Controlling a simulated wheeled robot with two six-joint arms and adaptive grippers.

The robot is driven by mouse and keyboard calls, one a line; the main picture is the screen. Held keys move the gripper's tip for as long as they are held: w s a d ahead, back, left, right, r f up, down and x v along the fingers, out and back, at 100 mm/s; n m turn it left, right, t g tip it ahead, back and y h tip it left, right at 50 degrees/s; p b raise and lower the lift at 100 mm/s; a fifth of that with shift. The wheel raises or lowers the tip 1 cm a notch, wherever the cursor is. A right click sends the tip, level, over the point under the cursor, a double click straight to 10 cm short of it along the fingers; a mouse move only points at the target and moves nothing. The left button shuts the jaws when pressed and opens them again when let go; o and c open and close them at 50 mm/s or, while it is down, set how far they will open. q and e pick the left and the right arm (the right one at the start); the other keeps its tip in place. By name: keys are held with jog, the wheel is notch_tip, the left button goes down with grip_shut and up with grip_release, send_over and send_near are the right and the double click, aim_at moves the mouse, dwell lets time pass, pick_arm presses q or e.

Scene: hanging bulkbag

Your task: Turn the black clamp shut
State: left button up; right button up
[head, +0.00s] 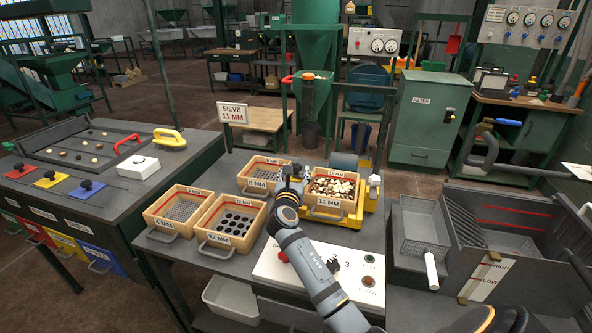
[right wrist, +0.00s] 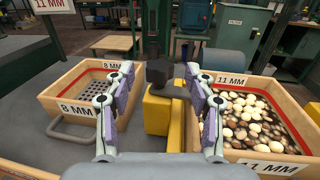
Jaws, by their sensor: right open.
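The black clamp (right wrist: 162,74) shows in the right wrist view as a dark block with a short arm, at the top of a yellow block (right wrist: 160,108). It lies between the 8 mm sieve (right wrist: 85,85) and the 11 mm sieve (right wrist: 262,125). My right gripper (right wrist: 160,85) is open, with one finger on each side of the clamp in the picture; I cannot tell if either touches it. In the head view my right gripper (head: 292,175) hides the clamp, just left of the 11 mm sieve (head: 326,214). My left gripper is not in view.
The 11 mm sieve holds brown and white pieces and sits on a yellow machine (head: 371,200). Two empty-looking sieves (head: 180,211) (head: 231,221) stand at the left. A control panel (head: 330,272) is at the front, and a grey basket (head: 424,228) is at the right.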

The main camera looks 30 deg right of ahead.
jog(key=shift+x, duration=1.15)
jog(key=shift+c, duration=0.4)
grip_shut()
jog(key=y+p, duration=0.1)
jog(key=p, duration=0.1)
jog(key=n+t+y+p, duration=0.1)
jog(key=p, duration=0.2)
jog(key=shift+s+d+r+n, duration=0.1)
jog(key=shift+r+n, duration=0.2)
jog(key=shift+r, duration=0.05)
jog(key=shift+f+t+y, duration=0.15)
jog(key=shift+t+y, duration=0.15)
jog(key=shift+t, duration=0.1)
jog(key=shift+f+n, duration=0.2)
jog(key=shift+n, duration=0.1)
jog(key=shift+o, duration=0.4)
grip_release()
